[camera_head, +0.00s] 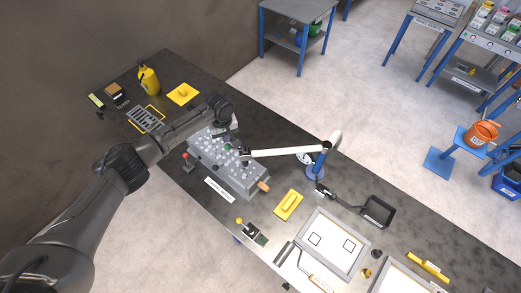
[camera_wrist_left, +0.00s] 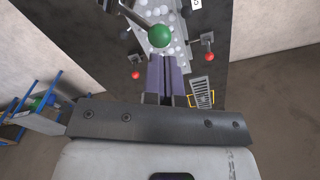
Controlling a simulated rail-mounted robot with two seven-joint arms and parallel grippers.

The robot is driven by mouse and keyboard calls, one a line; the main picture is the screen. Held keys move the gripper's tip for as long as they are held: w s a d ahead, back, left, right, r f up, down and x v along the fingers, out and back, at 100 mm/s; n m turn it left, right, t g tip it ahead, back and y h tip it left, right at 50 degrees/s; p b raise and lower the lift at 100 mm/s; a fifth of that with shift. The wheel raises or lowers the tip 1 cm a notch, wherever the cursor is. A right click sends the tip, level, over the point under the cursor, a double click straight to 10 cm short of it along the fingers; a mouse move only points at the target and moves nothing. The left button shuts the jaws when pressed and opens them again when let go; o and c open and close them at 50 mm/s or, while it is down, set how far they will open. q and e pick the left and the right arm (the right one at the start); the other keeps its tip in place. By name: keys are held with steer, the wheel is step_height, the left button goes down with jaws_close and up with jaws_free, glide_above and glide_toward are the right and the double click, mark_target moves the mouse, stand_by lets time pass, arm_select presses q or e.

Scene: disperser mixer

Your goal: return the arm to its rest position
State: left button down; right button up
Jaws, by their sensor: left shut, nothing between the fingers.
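My left arm comes in from the lower left of the head view and reaches over the bench. My left gripper (camera_head: 231,134) points down above the grey machine block (camera_head: 242,178). In the left wrist view its purple-grey fingers (camera_wrist_left: 165,80) are together with nothing between them. A green ball knob (camera_wrist_left: 159,36) on a lever lies just beyond the fingertips, apart from them in the picture. In the head view the green knob (camera_head: 229,147) shows just below the gripper. My right gripper is in neither view.
A jointed white arm (camera_head: 290,152) on a blue stand (camera_head: 322,168) reaches over the block. Red knobs (camera_wrist_left: 210,57) flank it. A yellow bottle (camera_head: 148,78) and a slotted grey plate (camera_head: 145,120) are on the far left bench. Yellow-handled tools and trays occupy the right.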

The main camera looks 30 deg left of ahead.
arm_select(q)
step_height(320, 180, up, 2)
steer(key=shift+r+p, duration=0.1)
steer(key=shift+p, duration=0.6)
steer(key=shift+m, duration=0.3)
